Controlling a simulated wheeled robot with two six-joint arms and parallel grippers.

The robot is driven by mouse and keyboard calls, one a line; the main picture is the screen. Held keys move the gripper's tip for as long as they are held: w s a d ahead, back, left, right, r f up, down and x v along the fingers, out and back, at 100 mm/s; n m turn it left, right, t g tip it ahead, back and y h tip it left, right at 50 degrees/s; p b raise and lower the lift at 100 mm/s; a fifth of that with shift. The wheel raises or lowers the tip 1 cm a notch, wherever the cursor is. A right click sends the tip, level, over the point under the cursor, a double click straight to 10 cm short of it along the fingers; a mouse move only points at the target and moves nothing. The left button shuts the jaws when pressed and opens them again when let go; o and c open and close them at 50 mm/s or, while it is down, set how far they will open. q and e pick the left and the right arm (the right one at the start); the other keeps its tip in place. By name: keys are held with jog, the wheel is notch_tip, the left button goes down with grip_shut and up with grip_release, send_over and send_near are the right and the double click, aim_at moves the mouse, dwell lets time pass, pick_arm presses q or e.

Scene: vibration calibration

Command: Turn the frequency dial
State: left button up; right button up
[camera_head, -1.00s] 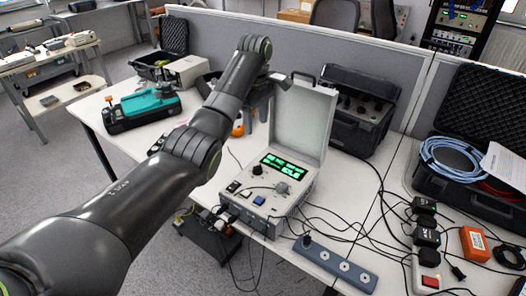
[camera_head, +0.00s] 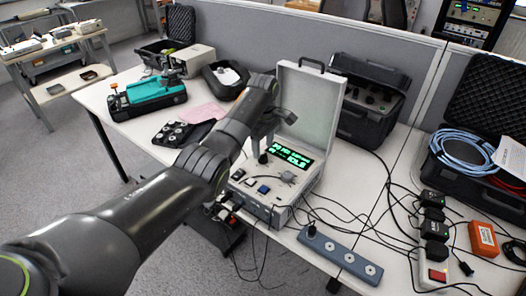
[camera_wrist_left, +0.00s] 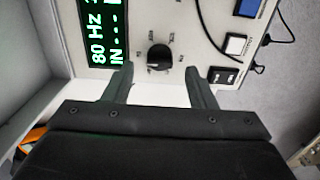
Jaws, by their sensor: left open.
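The calibrator case (camera_head: 275,205) stands on the white table with its lid open. Its green display (camera_head: 290,156) reads 80 Hz in the left wrist view (camera_wrist_left: 103,36). The black frequency dial (camera_wrist_left: 159,57) sits on the panel beside the display. My left gripper (camera_wrist_left: 160,70) is open, its two fingers pointing at the dial, one on either side and a little short of it. In the head view my left gripper (camera_head: 261,146) is over the panel, and my arm partly covers that area. I cannot tell whether the fingers touch the panel. My right gripper is not in view.
The open lid (camera_head: 309,105) stands upright behind the panel. Buttons (camera_wrist_left: 236,44) and cables lie close to the dial. A grey power strip (camera_head: 340,256) is in front, a black case (camera_head: 372,100) behind, and a teal device (camera_head: 150,95) at the left.

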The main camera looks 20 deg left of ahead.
aim_at(263, 157)
pick_arm(q)
notch_tip(263, 157, down, 2)
jog(key=shift+f, duration=0.4)
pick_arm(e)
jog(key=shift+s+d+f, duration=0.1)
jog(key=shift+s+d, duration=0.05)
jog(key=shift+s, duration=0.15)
pick_arm(q)
jog(key=shift+c, duration=0.2)
jog(key=c, duration=0.9)
